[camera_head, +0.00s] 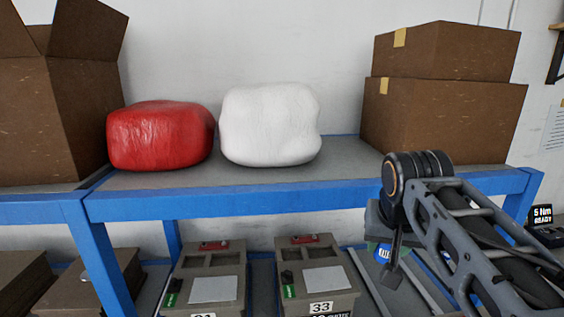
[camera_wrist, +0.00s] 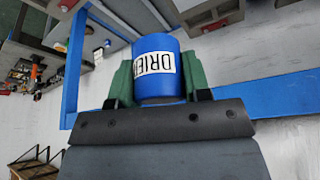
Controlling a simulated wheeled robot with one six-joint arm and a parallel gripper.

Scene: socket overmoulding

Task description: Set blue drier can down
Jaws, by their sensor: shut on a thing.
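The blue drier can (camera_wrist: 155,52) is a blue cylinder with a white label printed in dark letters, and the label reads upside down in the wrist view. My gripper (camera_wrist: 157,75) has its green-padded fingers on both sides of the can and is shut on it. In the head view only a small blue part of the can (camera_head: 384,252) shows, under my arm at the lower right, below the level of the shelf top. The arm hides the rest of it. I cannot tell whether the can touches a surface.
A blue-edged shelf (camera_head: 300,201) carries a red bundle (camera_head: 160,135), a white bundle (camera_head: 270,125) and brown cartons (camera_head: 445,110). Below stand two grey-brown units (camera_head: 210,287) (camera_head: 315,283). A small display (camera_head: 541,215) is at the far right.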

